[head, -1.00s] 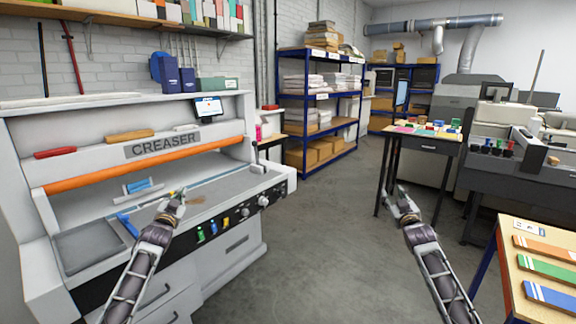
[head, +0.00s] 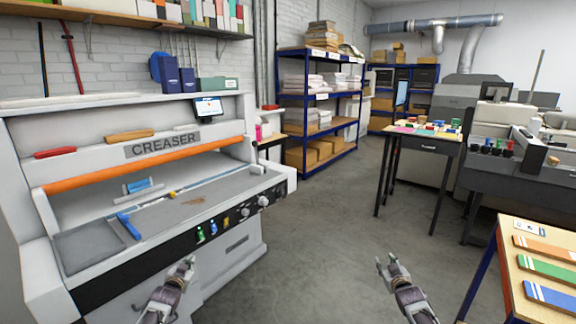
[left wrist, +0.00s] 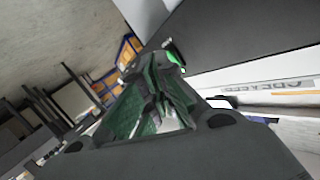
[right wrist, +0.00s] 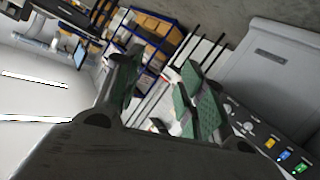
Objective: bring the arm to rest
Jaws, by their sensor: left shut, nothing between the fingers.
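My left gripper (head: 186,264) hangs low in front of the creaser's lower front in the head view. Its fingers are shut and empty in the left wrist view (left wrist: 153,95). My right gripper (head: 388,262) is over the bare floor, right of the creaser. Its green-padded fingers stand apart with nothing between them in the right wrist view (right wrist: 160,82). The creaser (head: 120,270) is a large white machine with an orange bar and a grey bed.
A wooden-topped table (head: 513,271) with coloured strips is at the right edge. A dark table (head: 426,145) with small coloured items stands further back. Blue shelving (head: 318,96) is behind. The grey floor (head: 320,235) between them is clear.

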